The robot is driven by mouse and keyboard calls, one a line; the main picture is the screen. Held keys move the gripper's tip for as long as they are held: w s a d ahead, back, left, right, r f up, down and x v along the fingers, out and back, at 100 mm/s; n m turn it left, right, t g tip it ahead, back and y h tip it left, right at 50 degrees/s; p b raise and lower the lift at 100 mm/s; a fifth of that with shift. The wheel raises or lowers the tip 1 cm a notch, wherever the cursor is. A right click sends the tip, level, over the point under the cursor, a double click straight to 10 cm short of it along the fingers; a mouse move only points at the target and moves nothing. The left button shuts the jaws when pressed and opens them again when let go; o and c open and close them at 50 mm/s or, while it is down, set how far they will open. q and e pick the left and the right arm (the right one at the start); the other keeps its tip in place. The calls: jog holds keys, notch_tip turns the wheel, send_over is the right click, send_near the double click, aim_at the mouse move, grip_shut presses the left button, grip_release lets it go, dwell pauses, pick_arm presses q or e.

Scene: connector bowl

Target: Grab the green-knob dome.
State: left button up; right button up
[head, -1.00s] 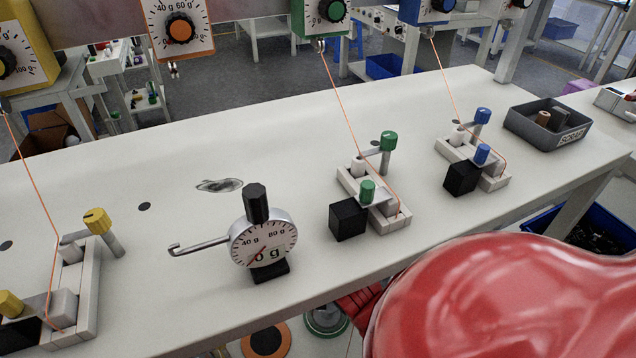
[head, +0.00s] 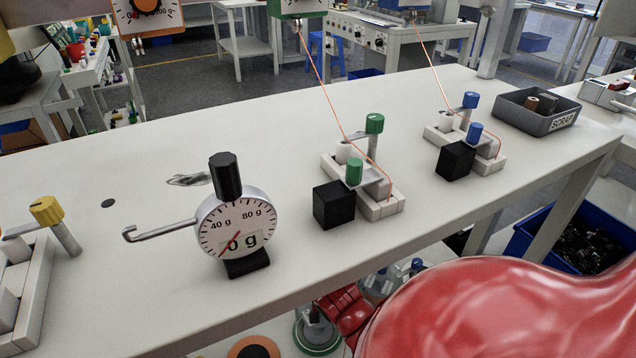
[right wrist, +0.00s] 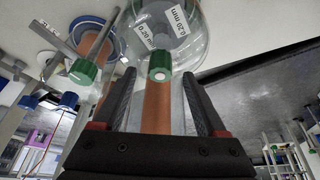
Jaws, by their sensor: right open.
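The green-knob dome (right wrist: 190,47) is clear, with "0.20 mm" labels, and shows at the top middle of the right wrist view. Its green knob (right wrist: 160,62) has a pale end facing the camera. A copper-coloured cylinder (right wrist: 157,108) shows behind and below the knob. My right gripper (right wrist: 158,75) is open, with one black finger on each side of the knob. I cannot tell whether either finger touches it. In the head view a green-rimmed round base (head: 318,338) lies below the bench edge, partly hidden. My left gripper is not in view.
The white bench (head: 270,310) stands above the low area. On it are a dial gauge (head: 238,228), a green-knobbed clamp (head: 381,206), a blue-knobbed clamp (head: 489,164) and a scrap tray (head: 535,118). A blue bin (head: 530,232) is below at right.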

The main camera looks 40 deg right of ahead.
jog(key=x, duration=0.3)
jog(key=shift+b, duration=0.3)
grip_shut()
jog(key=shift+r, duration=0.1)
dwell(1.0)
